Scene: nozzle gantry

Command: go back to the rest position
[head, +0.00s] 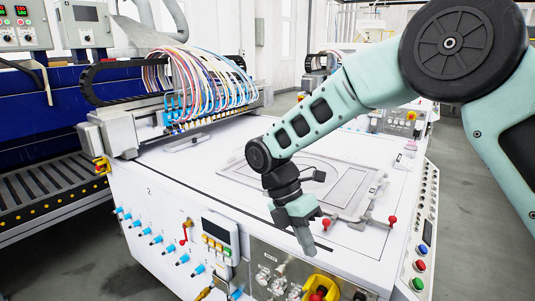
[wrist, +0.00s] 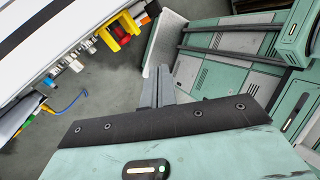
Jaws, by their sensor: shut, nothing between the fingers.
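My gripper (head: 304,238) hangs pointing down at the front edge of the white machine table (head: 225,160) in the head view, above the front panel. In the wrist view my gripper's grey fingers (wrist: 162,88) lie close together, with nothing seen between them. Beyond the fingers are grey floor and, to the right, green and grey panels of my own base.
The front panel carries a yellow-framed red button (head: 320,289), metal fittings (head: 268,280) and blue knobs (head: 156,240). Red-knobbed clamps (head: 392,220) stand on the table. A gantry with coloured hoses (head: 200,80) spans its back. Grey floor (head: 465,200) is open at right.

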